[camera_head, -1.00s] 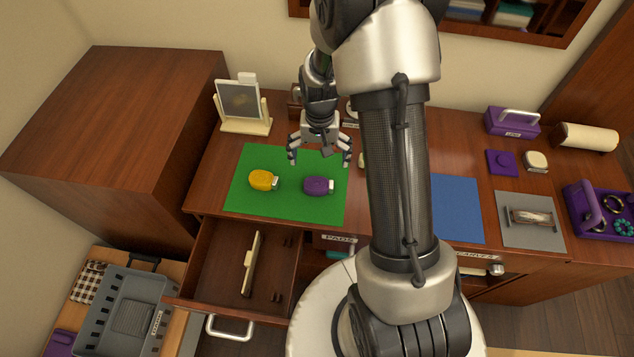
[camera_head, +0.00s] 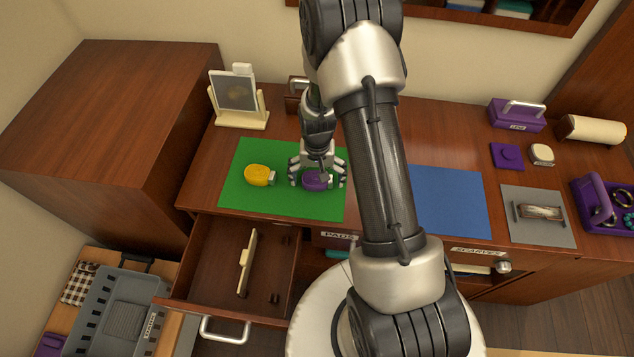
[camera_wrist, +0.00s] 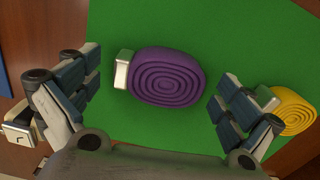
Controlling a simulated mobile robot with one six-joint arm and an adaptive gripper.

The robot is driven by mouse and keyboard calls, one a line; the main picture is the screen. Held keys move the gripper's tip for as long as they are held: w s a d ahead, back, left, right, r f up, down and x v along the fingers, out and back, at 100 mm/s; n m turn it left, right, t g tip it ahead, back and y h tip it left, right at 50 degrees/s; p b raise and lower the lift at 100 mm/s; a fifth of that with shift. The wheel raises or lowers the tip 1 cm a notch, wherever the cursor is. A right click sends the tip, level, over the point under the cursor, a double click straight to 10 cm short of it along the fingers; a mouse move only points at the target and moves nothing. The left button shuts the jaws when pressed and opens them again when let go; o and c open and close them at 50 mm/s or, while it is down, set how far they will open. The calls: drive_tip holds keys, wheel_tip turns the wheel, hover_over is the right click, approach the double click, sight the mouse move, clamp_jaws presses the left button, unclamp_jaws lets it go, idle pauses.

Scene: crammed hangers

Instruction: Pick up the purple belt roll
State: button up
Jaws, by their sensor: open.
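The purple belt roll (camera_head: 315,182) lies on the green mat (camera_head: 240,199) on the table, with a pale buckle at its right end. In the wrist view the purple roll (camera_wrist: 166,76) is an oval coil lying between my spread fingers, buckle to the left. My gripper (camera_head: 317,180) is open and low over the roll, with one finger to each side of it; the fingers (camera_wrist: 155,95) show gaps to the roll in the wrist view. The head view hides part of the roll behind my gripper.
A yellow belt roll (camera_head: 258,175) lies left of the purple one, near one finger in the wrist view. An open drawer (camera_head: 222,262) is below the table front. A blue mat (camera_head: 448,203) and a grey mat (camera_head: 530,232) lie to the right. A framed stand (camera_head: 240,123) is behind.

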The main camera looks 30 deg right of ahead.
drive_tip(key=shift+c, duration=0.5)
drive_tip(key=c, duration=1.1)
